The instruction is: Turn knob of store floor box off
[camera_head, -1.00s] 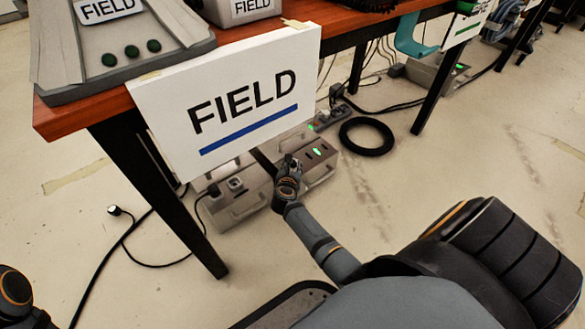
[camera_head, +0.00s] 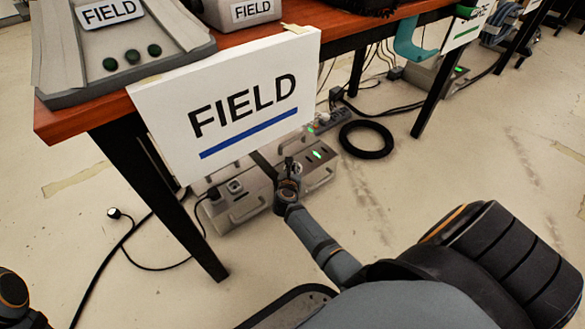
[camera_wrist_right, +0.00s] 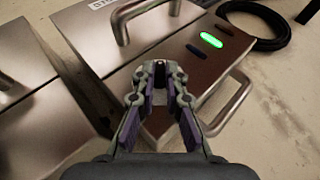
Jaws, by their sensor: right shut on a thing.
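The store floor box (camera_head: 318,170) is a low grey metal box with handles under the table. It also shows in the right wrist view (camera_wrist_right: 196,28), where a label starting "STO" is cut off at the top edge. A green light (camera_wrist_right: 211,40) glows on its top between two dark slots. My right gripper (camera_wrist_right: 161,72) is above the box top, its fingertips shut around a small dark knob (camera_wrist_right: 160,75). The fingers hide most of the knob, so its angle is unclear. In the head view the right gripper (camera_head: 289,168) is at the box. My left gripper is not in view.
A wooden table (camera_head: 235,36) with a hanging FIELD sign (camera_head: 235,135) overhangs the boxes. Its black leg (camera_head: 165,205) stands left of my right arm. A black cable coil (camera_head: 367,139) lies on the floor beyond the box. Open floor lies to the right.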

